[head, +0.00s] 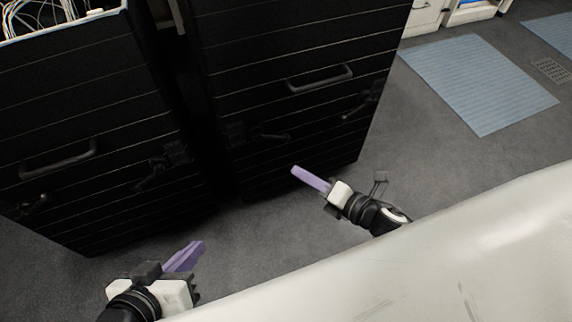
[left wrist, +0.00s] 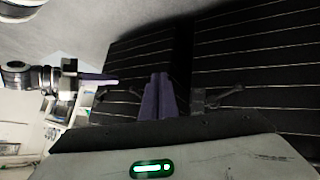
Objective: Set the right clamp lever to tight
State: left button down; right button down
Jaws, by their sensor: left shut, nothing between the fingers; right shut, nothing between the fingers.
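Two black ribbed cabinets each carry a pull handle with a dark clamp lever on either side below it. On the right cabinet (head: 300,45), the right lever (head: 360,105) slants down to the left and the left lever (head: 268,136) lies nearly level. On the left cabinet (head: 75,100), the right lever (head: 152,174) slants down to the left; the left lever (head: 32,206) is dim. I cannot tell which setting any lever has. My right gripper (head: 297,171), purple-fingered, is shut and empty, apart from the levers. My left gripper (head: 197,246) is shut and empty, lower left.
A dark gap separates the cabinets. Loose wires (head: 45,14) show in an open top at the upper left. Grey floor (head: 440,150) is clear at the right, with blue mats (head: 480,85) beyond. A pale surface (head: 430,265) fills the lower right.

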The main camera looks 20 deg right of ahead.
aim_at(272, 137)
pick_arm(q)
jog(key=shift+d+f, duration=0.2)
pick_arm(e)
jog(key=shift+w+f+n+y, duration=0.3)
jog(key=shift+f+n, duration=0.15)
jog(key=shift+n, duration=0.35)
